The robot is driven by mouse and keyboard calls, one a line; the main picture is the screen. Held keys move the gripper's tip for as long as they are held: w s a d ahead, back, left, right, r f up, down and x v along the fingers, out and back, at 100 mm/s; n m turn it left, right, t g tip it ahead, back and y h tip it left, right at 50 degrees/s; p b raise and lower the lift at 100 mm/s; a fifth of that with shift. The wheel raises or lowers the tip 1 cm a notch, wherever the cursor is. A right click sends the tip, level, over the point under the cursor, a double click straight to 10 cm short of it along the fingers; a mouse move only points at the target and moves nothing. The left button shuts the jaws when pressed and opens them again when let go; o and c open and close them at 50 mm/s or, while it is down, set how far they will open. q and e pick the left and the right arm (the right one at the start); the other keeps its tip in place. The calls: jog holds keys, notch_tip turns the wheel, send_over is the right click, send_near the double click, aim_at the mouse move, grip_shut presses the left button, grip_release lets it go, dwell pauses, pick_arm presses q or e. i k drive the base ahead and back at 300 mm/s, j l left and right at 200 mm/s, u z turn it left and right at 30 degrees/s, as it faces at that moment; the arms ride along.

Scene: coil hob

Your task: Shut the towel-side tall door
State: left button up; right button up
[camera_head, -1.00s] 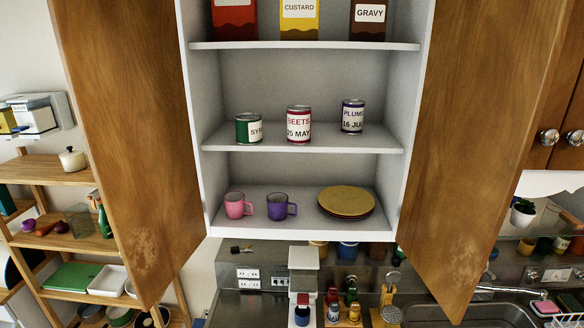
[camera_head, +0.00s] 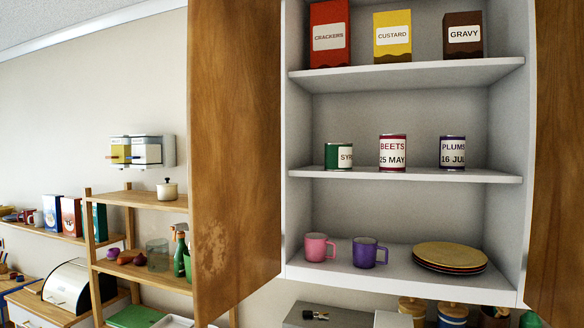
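A tall wall cupboard (camera_head: 405,174) stands open at the centre and right. Its left wooden door (camera_head: 235,150) is swung out toward me, with a pale worn patch near its lower part. Its right wooden door (camera_head: 560,160) is also open and is cut off by the right edge of the view. No towel shows now, so I cannot tell from this frame which door is the towel-side one. Neither of my grippers is in view.
Shelves hold cartons (camera_head: 393,36), tins (camera_head: 393,151), a pink mug (camera_head: 318,247), a purple mug (camera_head: 368,252) and stacked plates (camera_head: 450,257), all inside the cupboard. A wooden rack (camera_head: 150,200) stands left of the left door. Canisters (camera_head: 452,312) stand below.

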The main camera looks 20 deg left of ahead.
aim_at(234, 75)
jog(key=j+z, duration=0.15)
jog(key=j, duration=0.35)
jog(key=j+z, duration=0.15)
jog(key=j, duration=0.3)
jog(key=j+z, duration=0.15)
jog(key=j, duration=0.35)
jog(key=j+z, duration=0.1)
jog(key=j, duration=0.35)
jog(key=k+j+z, duration=0.15)
jog(key=j, duration=0.35)
jog(key=k+j+z, duration=0.15)
jog(key=j, duration=0.3)
jog(key=j+z, duration=0.15)
jog(key=j, duration=0.3)
jog(key=k, duration=0.05)
